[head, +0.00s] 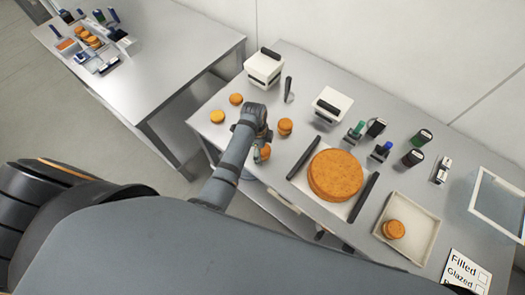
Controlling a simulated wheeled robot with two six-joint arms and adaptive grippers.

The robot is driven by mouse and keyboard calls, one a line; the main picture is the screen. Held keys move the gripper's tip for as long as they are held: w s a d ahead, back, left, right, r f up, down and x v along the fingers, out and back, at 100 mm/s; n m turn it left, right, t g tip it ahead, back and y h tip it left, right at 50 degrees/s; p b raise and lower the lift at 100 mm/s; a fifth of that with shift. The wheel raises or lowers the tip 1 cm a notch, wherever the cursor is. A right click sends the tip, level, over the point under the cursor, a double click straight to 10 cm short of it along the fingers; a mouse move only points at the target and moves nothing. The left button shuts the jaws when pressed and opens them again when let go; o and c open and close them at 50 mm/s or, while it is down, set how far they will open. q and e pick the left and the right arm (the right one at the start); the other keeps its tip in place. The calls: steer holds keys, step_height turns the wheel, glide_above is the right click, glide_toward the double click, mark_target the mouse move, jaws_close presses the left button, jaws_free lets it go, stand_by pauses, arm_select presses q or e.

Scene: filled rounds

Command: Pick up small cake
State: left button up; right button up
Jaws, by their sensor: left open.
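Several small orange-brown round cakes are on the right-hand table. One small cake (217,116) and another (236,99) lie left of my left gripper. A small cake, seemingly stacked (285,126), stands just to its right. A further small cake (265,152) shows partly at the gripper's fingers; I cannot tell whether they touch it. My left gripper (262,141) is open, low over the table's left part, and its fingers are partly hidden by its own wrist. Another small cake (393,229) sits in a pale tray (408,249) at the right. My right gripper is not in view.
A large round cake (335,175) lies between two dark bars. White boxes (263,68), dark and green-topped containers (420,138) and a clear bin (497,205) stand around it. A "Filled / Glazed" card (465,271) lies front right. Another table (160,50) is at the left.

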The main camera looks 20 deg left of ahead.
arm_select(q)
steer(key=c, duration=0.8)
steer(key=shift+c, duration=0.2)
steer(key=shift+w, duration=0.1)
